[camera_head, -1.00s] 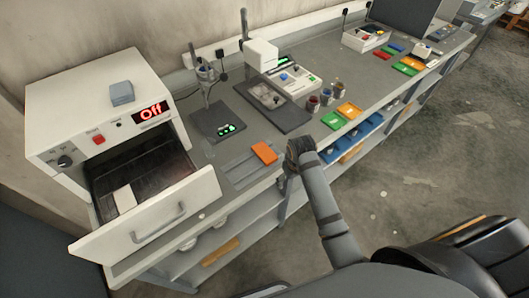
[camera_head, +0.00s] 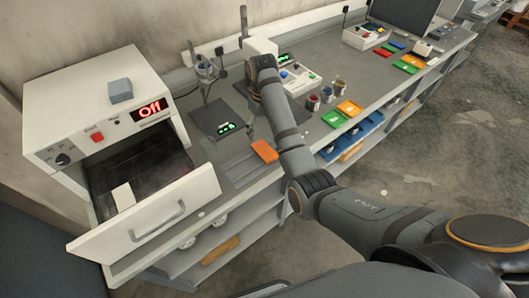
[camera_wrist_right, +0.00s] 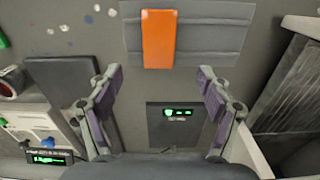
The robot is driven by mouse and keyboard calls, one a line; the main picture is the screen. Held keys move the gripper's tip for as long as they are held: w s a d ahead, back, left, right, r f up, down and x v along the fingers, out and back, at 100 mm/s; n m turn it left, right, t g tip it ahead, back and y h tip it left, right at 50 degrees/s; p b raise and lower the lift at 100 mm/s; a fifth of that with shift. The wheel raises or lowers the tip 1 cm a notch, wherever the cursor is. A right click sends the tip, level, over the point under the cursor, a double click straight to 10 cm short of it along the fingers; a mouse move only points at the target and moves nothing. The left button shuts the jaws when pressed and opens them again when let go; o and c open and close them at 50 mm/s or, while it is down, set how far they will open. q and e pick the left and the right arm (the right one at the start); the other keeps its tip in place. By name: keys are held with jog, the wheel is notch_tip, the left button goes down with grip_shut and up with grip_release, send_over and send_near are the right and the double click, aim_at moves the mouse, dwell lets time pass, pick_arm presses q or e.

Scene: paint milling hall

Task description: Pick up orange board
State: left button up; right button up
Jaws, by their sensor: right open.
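The orange board (camera_head: 265,150) lies on a grey grooved plate (camera_head: 241,168) near the bench's front edge. In the right wrist view the orange board (camera_wrist_right: 158,38) shows upright in the picture, beyond the fingertips and between their lines. My right gripper (camera_wrist_right: 157,75) is open and empty, its two fingers wide apart, above the bench and apart from the board. In the head view my right arm reaches over the bench, and its forearm passes just right of the board. My left gripper is in neither view.
An oven (camera_head: 100,110) with an "Off" display stands at the left, its drawer (camera_head: 150,215) pulled out with a pale block inside. A dark scale (camera_head: 217,120) with a green display stands behind the board. Jars (camera_head: 313,102) and coloured trays (camera_head: 334,118) are to the right.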

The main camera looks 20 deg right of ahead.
jog(key=b, duration=0.4)
send_over(263, 149)
notch_tip(263, 149, down, 5)
jog(key=shift+s, duration=0.1)
notch_tip(263, 149, down, 5)
jog(key=shift+d+r+p, duration=0.1)
jog(key=shift+r+p, duration=0.1)
jog(key=shift+p, duration=0.8)
jog(key=shift+f, duration=0.15)
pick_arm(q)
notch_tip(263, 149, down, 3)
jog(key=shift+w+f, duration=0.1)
pick_arm(e)
jog(key=c, duration=1.3)
